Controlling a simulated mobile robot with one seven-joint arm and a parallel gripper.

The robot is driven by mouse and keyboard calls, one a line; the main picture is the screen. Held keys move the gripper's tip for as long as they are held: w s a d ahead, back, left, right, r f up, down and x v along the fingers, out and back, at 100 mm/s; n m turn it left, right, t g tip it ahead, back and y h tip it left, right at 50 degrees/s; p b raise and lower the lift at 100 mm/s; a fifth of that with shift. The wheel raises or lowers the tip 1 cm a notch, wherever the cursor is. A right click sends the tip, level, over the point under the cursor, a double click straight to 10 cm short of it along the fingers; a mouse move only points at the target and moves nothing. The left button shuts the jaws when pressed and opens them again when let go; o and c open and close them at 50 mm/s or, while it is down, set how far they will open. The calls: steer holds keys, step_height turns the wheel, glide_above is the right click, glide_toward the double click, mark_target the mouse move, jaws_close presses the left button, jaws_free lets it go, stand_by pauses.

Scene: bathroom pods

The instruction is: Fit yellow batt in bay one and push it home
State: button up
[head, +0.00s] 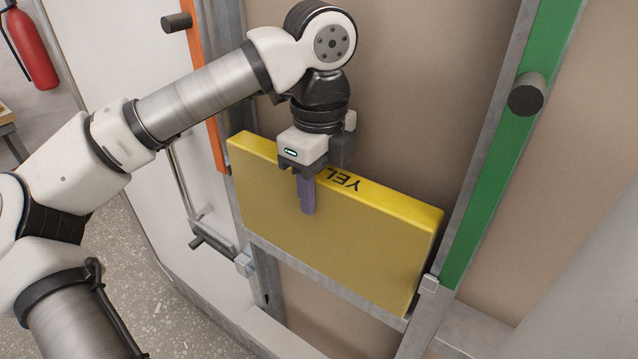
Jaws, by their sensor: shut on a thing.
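The yellow batt (345,235) is a thick slab with black lettering on its top edge, partly covered by my gripper. It stands between a metal stud with an orange strip (210,100) and a metal stud with a green strip (505,150). Its lower edge is close to a metal cross rail (325,280); I cannot tell whether it touches the rail or how deep it sits. My gripper (312,185) points down from above and is shut on the batt's upper edge. One purple finger lies on the front face; the other finger is hidden. No label for bay one is readable.
A dark round peg (527,94) sticks out on the green strip, and another (177,22) near the orange strip. A pipe with a dark end (212,245) is left of the batt. A red fire extinguisher (33,48) is far left.

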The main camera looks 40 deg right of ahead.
steer(key=o, duration=1.2)
steer(key=shift+c, duration=0.2)
step_height(320, 180, up, 14)
steer(key=shift+b, duration=0.45)
steer(key=shift+f, duration=0.1)
